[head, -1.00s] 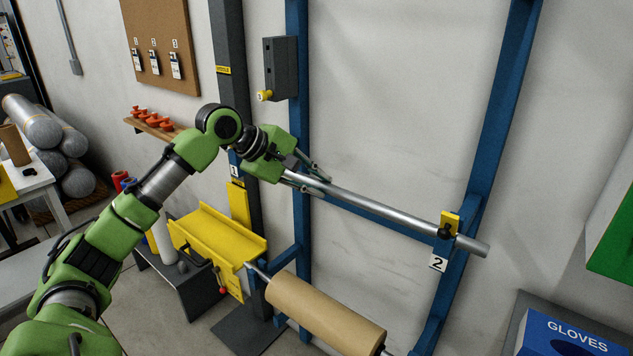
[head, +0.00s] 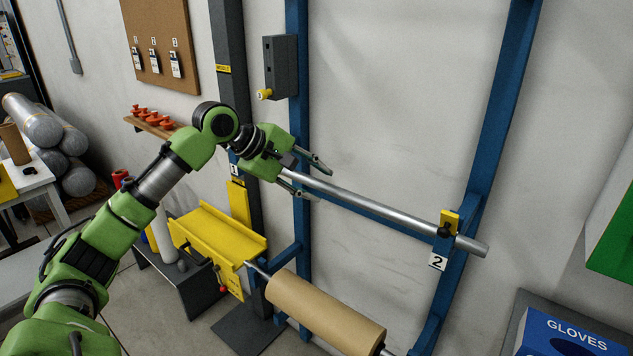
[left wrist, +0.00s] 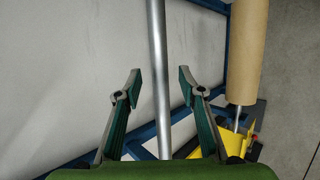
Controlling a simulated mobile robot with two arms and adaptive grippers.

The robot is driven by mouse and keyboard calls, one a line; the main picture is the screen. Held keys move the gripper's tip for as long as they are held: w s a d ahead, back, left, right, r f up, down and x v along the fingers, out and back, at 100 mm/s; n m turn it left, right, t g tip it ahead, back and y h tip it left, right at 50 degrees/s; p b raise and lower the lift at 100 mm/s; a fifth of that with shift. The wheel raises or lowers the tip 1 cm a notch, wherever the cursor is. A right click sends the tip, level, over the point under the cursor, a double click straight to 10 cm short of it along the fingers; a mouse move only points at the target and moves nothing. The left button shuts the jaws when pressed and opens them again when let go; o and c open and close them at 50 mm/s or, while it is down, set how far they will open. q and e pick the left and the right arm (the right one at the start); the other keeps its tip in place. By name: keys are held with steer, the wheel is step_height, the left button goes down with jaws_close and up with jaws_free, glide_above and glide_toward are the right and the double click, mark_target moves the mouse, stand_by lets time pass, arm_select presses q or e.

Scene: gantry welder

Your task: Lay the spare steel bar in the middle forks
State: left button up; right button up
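The steel bar (head: 370,206) lies across the blue rack at the middle level. Its right part rests at the fork with the yellow block (head: 449,222) by the label 2. Its left end is hidden behind my left gripper (head: 316,180). That gripper is open, with its fingers on either side of the bar and apart from it. In the left wrist view the bar (left wrist: 158,75) runs between the spread fingertips (left wrist: 159,80), touching neither. The left fork is mostly hidden by the gripper. My right gripper is not in view.
A brown roll (head: 325,313) hangs on a lower bar of the rack. A yellow trough (head: 215,238) stands at the left post. A grey box with a yellow knob (head: 281,68) is above the gripper. A gloves box (head: 570,335) is at lower right.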

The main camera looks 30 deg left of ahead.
arm_select(q)
steer(key=v, duration=1.2)
steer(key=s+d+f+m+g+y, duration=0.15)
steer(key=d+f+m, duration=0.3)
steer(key=f, duration=0.95)
steer(key=s+d+f+m+g, duration=0.2)
steer(key=d+f+m, duration=0.25)
steer(key=f, duration=0.95)
steer(key=s+d+f+m, duration=0.5)
steer(key=s+d+f, duration=0.45)
steer(key=f, duration=0.25)
steer(key=s+d+f+m+g+y, duration=0.1)
steer(key=s+d+m, duration=0.1)
steer(key=s, duration=0.4)
steer(key=s+d+f+m+y, duration=0.1)
steer(key=s+m+y, duration=0.1)
steer(key=s, duration=0.4)
steer(key=s+f+g, duration=0.2)
steer(key=s+f, duration=0.1)
steer(key=f, duration=2.6)
steer(key=s+a+f+b, duration=0.1)
steer(key=s+a+f, duration=0.1)
steer(key=s+f, duration=1.2)
steer(key=shift+s+a+f+g, duration=0.4)
steer(key=shift+s+g, duration=0.05)
steer(key=shift+s, duration=0.7)
